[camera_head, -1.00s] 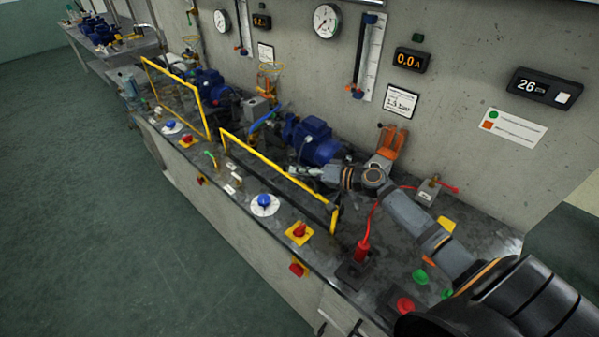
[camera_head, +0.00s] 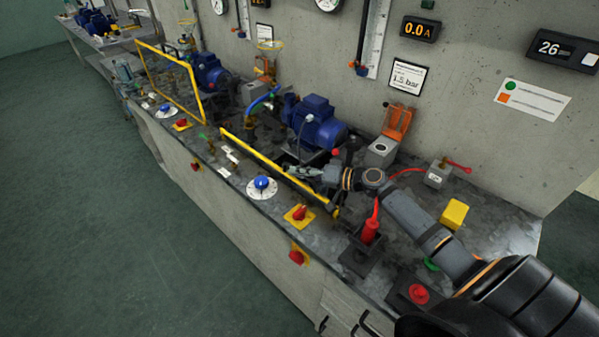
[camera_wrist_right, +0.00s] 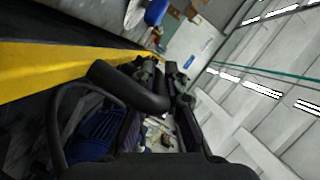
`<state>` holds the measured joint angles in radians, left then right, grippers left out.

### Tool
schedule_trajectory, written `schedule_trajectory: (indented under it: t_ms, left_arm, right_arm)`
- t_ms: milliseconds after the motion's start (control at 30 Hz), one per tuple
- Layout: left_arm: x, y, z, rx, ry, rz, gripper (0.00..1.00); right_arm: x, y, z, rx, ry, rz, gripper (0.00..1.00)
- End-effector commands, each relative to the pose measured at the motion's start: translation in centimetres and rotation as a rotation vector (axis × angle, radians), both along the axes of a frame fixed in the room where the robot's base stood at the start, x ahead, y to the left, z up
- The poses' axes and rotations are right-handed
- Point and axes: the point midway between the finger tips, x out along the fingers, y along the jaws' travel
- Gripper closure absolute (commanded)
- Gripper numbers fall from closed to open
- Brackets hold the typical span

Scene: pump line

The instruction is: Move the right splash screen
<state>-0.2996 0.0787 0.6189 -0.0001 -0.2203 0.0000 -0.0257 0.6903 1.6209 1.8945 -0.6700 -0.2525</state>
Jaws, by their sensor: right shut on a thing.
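The right splash screen (camera_head: 252,151) is a yellow-edged panel in front of the right blue pump (camera_head: 316,122). Its yellow top bar slants down to the right, and its clear pane is hard to make out. My right gripper (camera_head: 291,171) reaches in from the right and is shut at this bar, on the pump side. In the right wrist view, the yellow bar (camera_wrist_right: 48,72) runs in from the left to my dark fingers (camera_wrist_right: 155,85). The exact contact is hidden. My left gripper is not in view.
The left splash screen (camera_head: 146,46) stands upright farther along the bench. A blue knob (camera_head: 261,183) and a red switch on a yellow plate (camera_head: 299,215) lie along the front edge. A red-handled device (camera_head: 370,231) and an orange-lidded box (camera_head: 382,150) are near my right arm.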

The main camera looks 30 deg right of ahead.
Motion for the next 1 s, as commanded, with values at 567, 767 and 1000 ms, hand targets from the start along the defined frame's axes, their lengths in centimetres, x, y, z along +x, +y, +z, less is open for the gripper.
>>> schedule_trajectory:
  t_ms: [567, 767, 1000]
  left_arm:
    - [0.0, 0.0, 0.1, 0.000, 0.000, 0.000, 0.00]
    - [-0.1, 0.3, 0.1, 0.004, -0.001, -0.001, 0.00]
    - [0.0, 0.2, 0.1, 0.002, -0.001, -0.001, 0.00]
  right_arm:
    - [0.0, 0.0, 0.1, -0.001, 0.000, 0.000, 0.66]
    - [-0.2, -0.2, 0.1, -0.002, 0.001, 0.001, 0.66]
    - [-2.9, -2.3, 0.7, -0.008, 0.004, 0.003, 0.66]
